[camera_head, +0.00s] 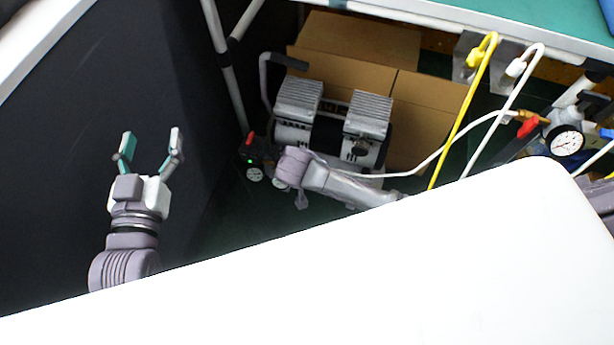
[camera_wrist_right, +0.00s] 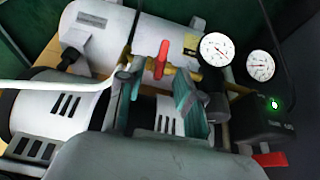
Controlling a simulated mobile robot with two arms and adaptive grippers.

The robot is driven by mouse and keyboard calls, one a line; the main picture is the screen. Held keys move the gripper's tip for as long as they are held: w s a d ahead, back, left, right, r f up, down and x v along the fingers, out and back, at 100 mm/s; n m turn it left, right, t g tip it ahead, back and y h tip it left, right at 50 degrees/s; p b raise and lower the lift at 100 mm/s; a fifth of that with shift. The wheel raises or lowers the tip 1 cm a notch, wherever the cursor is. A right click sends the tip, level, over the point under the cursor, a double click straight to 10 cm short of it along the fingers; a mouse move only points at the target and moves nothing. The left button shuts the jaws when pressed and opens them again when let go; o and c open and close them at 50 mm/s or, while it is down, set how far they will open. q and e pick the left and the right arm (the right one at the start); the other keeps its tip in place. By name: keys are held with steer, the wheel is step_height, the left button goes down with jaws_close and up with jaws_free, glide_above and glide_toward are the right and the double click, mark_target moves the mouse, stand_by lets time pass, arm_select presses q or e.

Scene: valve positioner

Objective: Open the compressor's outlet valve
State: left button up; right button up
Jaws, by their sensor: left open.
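The compressor (camera_head: 335,120) stands on the floor under the bench, and its silver tank (camera_wrist_right: 150,35) shows in the right wrist view. The outlet valve's red lever (camera_wrist_right: 162,60) sits on a brass fitting, near the end of a white hose (camera_wrist_right: 55,85). My right gripper (camera_wrist_right: 158,78) is open, its teal-padded fingers on either side of the lever's lower end; I cannot tell whether they touch it. In the head view my right arm reaches to the compressor and its fingertips are hidden. My left gripper (camera_head: 150,142) is open and empty, away at the left.
Two gauges (camera_wrist_right: 217,48) and a black box with a green light (camera_wrist_right: 274,104) and a red switch (camera_wrist_right: 269,159) are beside the valve. Cardboard boxes (camera_head: 430,110) stand behind the compressor. A yellow hose (camera_head: 462,110) hangs at the right. A dark panel (camera_head: 60,200) stands at the left.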

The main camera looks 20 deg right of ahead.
steer(key=shift+b+x, duration=0.4)
steer(key=shift+x, duration=0.7)
steer(key=shift+w+f, duration=0.1)
steer(key=shift+f, duration=0.15)
arm_select(q)
steer(key=r+t, duration=0.2)
steer(key=r, duration=0.1)
steer(key=r+t+h, duration=0.1)
steer(key=r, duration=0.1)
steer(key=shift+s+d+r, duration=0.15)
steer(key=shift+d+r, duration=0.05)
steer(key=shift+d, duration=0.15)
arm_select(e)
steer(key=shift+c, duration=0.3)
jaws_close()
